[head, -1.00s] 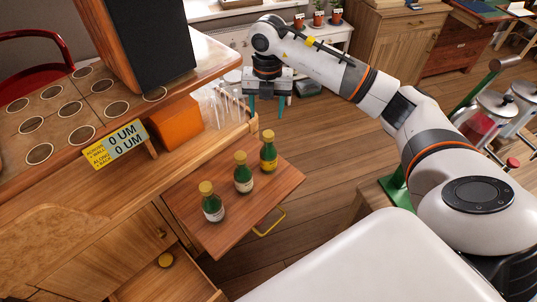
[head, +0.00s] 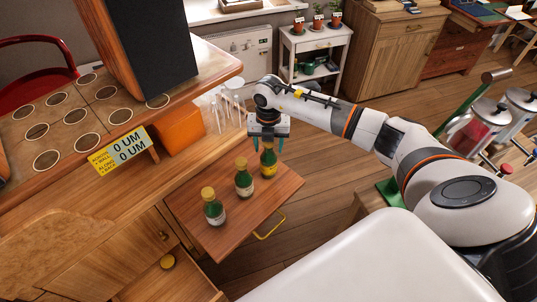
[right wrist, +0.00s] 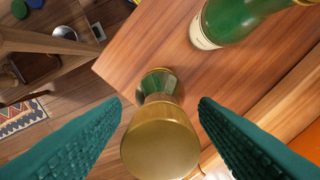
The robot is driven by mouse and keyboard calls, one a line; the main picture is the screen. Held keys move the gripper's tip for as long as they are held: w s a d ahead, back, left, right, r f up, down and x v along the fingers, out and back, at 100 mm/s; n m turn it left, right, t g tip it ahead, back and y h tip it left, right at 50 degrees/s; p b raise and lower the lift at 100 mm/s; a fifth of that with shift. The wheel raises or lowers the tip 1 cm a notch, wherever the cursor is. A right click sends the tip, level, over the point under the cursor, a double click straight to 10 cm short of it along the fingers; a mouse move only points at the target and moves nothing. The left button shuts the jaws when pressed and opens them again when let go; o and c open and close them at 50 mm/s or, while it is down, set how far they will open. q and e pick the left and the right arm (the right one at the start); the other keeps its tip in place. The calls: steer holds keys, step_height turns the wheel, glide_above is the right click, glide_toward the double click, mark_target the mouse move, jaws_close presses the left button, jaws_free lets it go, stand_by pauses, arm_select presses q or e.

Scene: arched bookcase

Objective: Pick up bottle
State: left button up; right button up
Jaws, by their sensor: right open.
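Three green bottles with gold caps stand upright in a row on a pulled-out wooden board: a near bottle (head: 214,208), a middle bottle (head: 244,180) and a far bottle (head: 268,162) with a yellowish label. My right gripper (head: 266,150) is open over the far bottle, its teal fingers on either side of the neck. In the right wrist view the bottle's gold cap (right wrist: 160,142) lies between the open fingers, with gaps on both sides. A neighbouring bottle (right wrist: 225,20) shows at the top there. My left gripper is not in view.
The wooden board (head: 232,235) juts from the cabinet, with a yellow handle (head: 270,228) at its front. An open drawer (head: 170,282) lies below.

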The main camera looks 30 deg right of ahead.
jaws_close()
steer(key=shift+r, duration=0.15)
stand_by(0.4)
